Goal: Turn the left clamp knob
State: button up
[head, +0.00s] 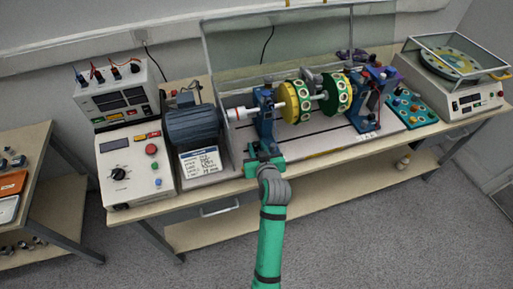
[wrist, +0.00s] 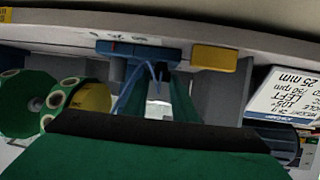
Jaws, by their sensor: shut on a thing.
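My green gripper (head: 262,158) is at the front foot of the left blue bearing stand (head: 265,112), at the front edge of the machine bed. In the wrist view my gripper's fingers (wrist: 157,84) reach to the stand's blue base (wrist: 138,50), close together. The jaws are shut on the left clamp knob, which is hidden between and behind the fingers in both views. Turning of the knob cannot be made out.
A shaft with yellow and green discs (head: 318,98) runs from the left stand to the right blue stand (head: 370,98). A motor (head: 192,122) and a label card (head: 199,165) are left of my gripper. A control box (head: 134,165) stands farther left. The floor in front is clear.

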dwell(0.3)
jog(key=o, duration=1)
jog(key=shift+o, duration=0.2)
jog(key=v, duration=1)
jog(key=shift+s, duration=0.4)
jog(key=shift+d+r, duration=0.15)
